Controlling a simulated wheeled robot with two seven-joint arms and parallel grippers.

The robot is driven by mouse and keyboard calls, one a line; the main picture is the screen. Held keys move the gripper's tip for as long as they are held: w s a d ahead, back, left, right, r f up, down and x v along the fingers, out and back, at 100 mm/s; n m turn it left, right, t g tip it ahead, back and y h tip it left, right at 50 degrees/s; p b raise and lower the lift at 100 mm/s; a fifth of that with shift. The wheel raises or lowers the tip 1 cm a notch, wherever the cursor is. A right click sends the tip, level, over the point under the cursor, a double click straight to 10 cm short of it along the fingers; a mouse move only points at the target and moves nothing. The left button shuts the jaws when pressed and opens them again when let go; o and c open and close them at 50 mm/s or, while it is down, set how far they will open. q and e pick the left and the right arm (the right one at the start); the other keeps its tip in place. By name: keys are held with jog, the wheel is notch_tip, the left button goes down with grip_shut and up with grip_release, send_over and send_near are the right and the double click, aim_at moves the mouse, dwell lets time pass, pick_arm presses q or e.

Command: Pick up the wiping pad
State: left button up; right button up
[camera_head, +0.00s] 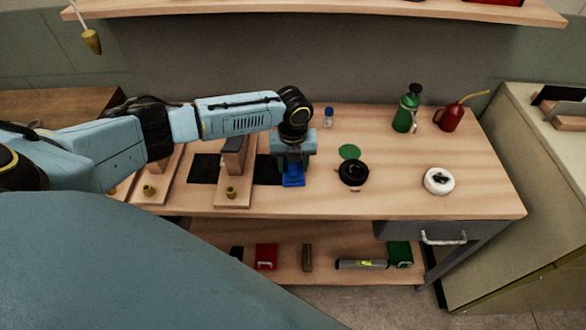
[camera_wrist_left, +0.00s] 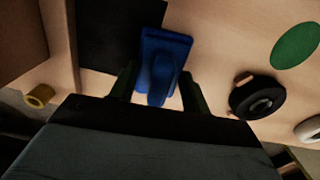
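The wiping pad looks like the blue block with a raised handle (camera_head: 293,180), lying on the wooden bench. In the left wrist view the blue pad (camera_wrist_left: 163,58) lies straight ahead, with its handle pointing toward my gripper. My left gripper (camera_head: 292,165) is above the pad, pointing down. In the wrist view its two dark fingers (camera_wrist_left: 157,92) stand apart on either side of the handle, with gaps showing, so it is open. The gripper hides part of the pad in the head view. My right gripper is not in view.
A black ring-shaped roll (camera_head: 352,173) and a green disc (camera_head: 349,152) lie right of the pad. A white roll (camera_head: 438,181), green bottle (camera_head: 406,110) and red oil can (camera_head: 451,116) are farther right. Wooden stands (camera_head: 233,190) and black sheets (camera_head: 204,168) are left.

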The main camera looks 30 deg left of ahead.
pick_arm(q)
jog(key=c, duration=0.4)
jog(key=shift+r, duration=0.15)
jog(key=shift+c, duration=0.2)
notch_tip(320, 180, up, 10)
jog(key=shift+f+p, duration=0.1)
jog(key=shift+p, duration=0.55)
